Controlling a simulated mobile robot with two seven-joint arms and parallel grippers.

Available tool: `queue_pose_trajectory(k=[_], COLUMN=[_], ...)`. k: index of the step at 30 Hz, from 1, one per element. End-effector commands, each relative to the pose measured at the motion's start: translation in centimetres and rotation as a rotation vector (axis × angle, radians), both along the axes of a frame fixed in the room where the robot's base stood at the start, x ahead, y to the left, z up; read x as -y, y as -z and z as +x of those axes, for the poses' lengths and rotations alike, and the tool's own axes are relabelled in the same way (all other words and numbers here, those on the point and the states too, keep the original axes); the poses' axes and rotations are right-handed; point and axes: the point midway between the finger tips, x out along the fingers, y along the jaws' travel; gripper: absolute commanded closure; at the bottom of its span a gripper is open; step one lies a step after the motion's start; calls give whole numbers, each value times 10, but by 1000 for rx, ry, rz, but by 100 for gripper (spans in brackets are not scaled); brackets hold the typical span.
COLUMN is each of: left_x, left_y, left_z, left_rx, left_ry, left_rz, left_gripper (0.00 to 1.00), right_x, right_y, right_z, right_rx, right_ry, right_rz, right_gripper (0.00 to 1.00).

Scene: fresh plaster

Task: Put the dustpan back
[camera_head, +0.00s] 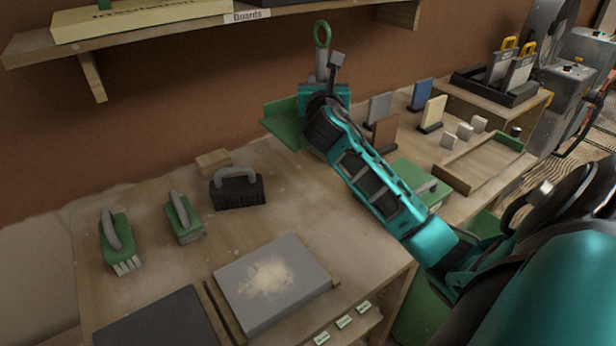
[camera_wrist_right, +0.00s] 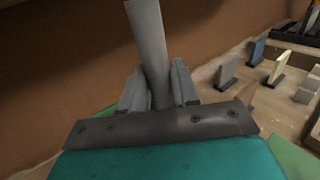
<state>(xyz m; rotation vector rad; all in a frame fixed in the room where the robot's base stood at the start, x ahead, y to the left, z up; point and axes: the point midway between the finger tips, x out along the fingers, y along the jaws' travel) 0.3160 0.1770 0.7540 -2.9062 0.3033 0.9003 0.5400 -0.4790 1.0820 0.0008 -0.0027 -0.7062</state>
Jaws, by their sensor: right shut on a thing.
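The dustpan has a green pan (camera_head: 284,122) and a grey handle (camera_wrist_right: 147,45) with a green ring (camera_head: 322,34) at its top end. My right gripper (camera_head: 328,70) is shut on the handle, which passes between the fingers in the wrist view (camera_wrist_right: 157,88). The handle points up, and the pan is below it, near the back wall over the rear of the bench. My wrist hides much of the pan. I cannot tell whether the pan touches the bench. My left gripper is not in view.
Green-and-grey brushes (camera_head: 184,217) and a dark brush (camera_head: 238,190) are at the left of the wooden bench (camera_head: 290,205). A grey board (camera_head: 255,300) with powder is in front. Coloured upright blocks (camera_head: 384,132) stand right of the dustpan. A shelf (camera_head: 140,35) hangs above left.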

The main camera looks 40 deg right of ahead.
Motion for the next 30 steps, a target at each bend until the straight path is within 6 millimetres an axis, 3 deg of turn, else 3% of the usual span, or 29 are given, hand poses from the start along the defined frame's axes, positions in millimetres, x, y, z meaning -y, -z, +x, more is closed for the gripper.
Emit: queue_pose_trajectory(k=[3,12,20,27,30], left_x=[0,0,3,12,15], left_y=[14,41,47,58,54], left_z=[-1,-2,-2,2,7], left_rx=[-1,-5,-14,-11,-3], left_ry=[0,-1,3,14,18], left_rz=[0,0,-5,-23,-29], left_gripper=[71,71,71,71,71], right_x=[-1,-2,-1,-1,-2], right_y=[38,113,136,179,187], right_z=[0,0,0,0,0], right_rx=[-6,-4,0,-2,-1], right_ry=[-1,-3,-3,-2,-4], right_rz=[5,3,1,3,1], right_gripper=[100,100,100,100,100])
